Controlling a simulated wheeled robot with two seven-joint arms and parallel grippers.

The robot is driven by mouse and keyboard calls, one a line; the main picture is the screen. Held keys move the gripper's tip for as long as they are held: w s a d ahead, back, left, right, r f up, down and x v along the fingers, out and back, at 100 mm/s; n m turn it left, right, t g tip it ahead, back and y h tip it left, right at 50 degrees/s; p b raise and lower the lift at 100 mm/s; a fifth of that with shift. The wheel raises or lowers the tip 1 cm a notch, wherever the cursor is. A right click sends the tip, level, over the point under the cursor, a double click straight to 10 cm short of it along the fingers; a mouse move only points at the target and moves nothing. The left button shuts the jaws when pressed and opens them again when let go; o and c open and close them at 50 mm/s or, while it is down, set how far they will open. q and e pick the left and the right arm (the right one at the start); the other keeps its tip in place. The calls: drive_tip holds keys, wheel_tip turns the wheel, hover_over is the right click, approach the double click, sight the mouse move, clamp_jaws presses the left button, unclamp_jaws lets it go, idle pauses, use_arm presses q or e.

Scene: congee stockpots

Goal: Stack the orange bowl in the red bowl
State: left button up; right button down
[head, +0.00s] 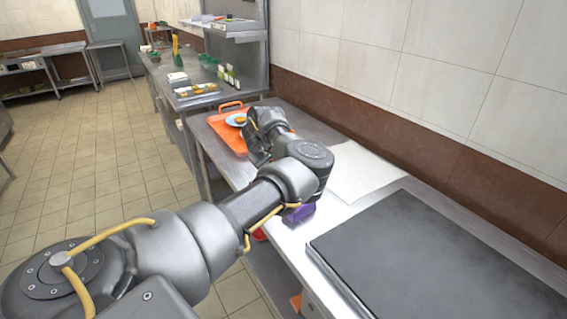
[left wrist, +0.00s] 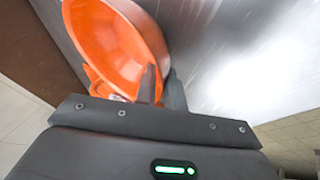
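The orange bowl (left wrist: 112,42) fills the upper left of the left wrist view, tilted with its hollow side showing. My left gripper (left wrist: 163,82) has one finger inside the bowl and the other outside, with the bowl's wall between them. In the head view my left gripper (head: 258,140) is over the counter beside an orange tray, and my arm hides the bowl there. A small red patch (head: 260,235) shows below my forearm; I cannot tell whether it is the red bowl. My right gripper is not in view.
A purple object (head: 300,213) is partly hidden by my arm. A white sheet (head: 360,172) and a dark griddle-like slab (head: 440,262) take up the near counter. A tiled wall runs behind.

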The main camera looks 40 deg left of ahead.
use_arm(q)
clamp_jaws()
drive_tip(key=shift+r, duration=0.1)
